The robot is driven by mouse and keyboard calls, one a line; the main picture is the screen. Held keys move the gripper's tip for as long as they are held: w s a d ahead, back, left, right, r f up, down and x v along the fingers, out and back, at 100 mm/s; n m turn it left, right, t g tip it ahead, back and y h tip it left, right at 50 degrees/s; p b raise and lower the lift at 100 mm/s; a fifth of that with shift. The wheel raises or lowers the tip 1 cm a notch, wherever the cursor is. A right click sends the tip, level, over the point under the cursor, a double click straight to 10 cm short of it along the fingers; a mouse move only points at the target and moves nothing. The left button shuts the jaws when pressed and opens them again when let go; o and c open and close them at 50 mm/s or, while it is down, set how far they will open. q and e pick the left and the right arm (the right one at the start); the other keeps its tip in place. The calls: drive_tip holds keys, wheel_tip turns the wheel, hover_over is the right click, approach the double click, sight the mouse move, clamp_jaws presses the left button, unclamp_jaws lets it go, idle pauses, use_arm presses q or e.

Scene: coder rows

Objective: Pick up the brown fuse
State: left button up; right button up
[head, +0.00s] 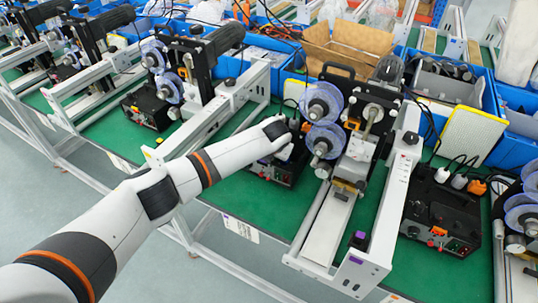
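My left arm reaches in from the lower left, and its gripper (287,148) is over the black control box (277,171) left of the central coder machine. The gripper hides much of the top of this box, and its fingers are too small and covered to show whether they are open or shut. I cannot make out a brown fuse for certain. An orange-brown plug-like piece (476,187) stands on another black box (441,212) at the right, beside white ones (459,181). My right gripper is not in view.
The central coder machine (323,140) with clear discs and a white metal frame (396,200) stands right of my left gripper. Blue bins (263,68), a cardboard box (345,45) and a yellow-white pad (470,134) are behind. Green mat (245,200) is bare in front.

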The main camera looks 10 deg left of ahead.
use_arm(q)
drive_tip(key=shift+w+f, duration=0.1)
drive_tip(key=shift+f, duration=0.1)
drive_tip(key=shift+c, duration=0.6)
clamp_jaws()
